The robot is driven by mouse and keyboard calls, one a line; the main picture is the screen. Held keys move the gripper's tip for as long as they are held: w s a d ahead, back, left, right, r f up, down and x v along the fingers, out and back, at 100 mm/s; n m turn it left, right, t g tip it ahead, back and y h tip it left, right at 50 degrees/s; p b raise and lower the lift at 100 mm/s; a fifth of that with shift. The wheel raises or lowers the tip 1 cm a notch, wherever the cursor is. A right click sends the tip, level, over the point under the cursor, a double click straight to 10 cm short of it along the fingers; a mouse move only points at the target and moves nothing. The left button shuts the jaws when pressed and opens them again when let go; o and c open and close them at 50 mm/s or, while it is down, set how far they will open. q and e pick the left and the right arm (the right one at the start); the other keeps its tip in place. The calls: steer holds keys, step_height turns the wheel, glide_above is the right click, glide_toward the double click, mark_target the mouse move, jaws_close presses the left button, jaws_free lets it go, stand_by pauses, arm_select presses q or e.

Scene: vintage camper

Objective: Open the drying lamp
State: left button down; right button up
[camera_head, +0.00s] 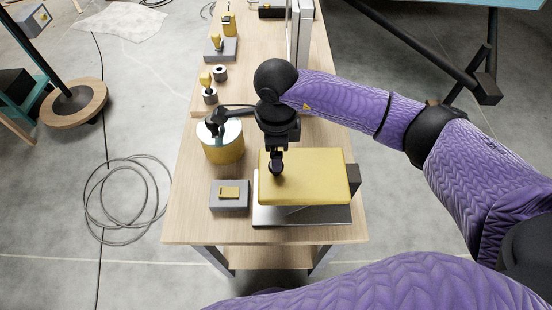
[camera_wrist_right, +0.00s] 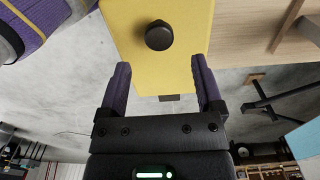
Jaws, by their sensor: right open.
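The drying lamp appears to be the unit with a yellow box-shaped lid (camera_head: 315,178) over a flat grey metal base (camera_head: 300,214), at the near end of the wooden bench. A dark block (camera_head: 353,180) sits at the lid's right side. In the right wrist view, the yellow lid (camera_wrist_right: 185,70) has a round black knob (camera_wrist_right: 159,36). My right gripper (camera_head: 277,160) is above the lid's left part in the head view. In the wrist view its fingers (camera_wrist_right: 160,75) are apart and empty, with the knob beyond their tips. My left gripper is out of view.
A yellow pot (camera_head: 222,148) with a pale top stands left of the lamp, close to my right wrist. A small grey box (camera_head: 229,195) with a yellow piece is beside the base. Several small tools stand farther back on the bench (camera_head: 262,75). A coiled cable lies on the floor.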

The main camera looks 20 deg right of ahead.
mark_target(303, 171)
step_height(303, 171, down, 5)
steer(key=shift+r, duration=0.1)
jaws_close()
stand_by(0.3)
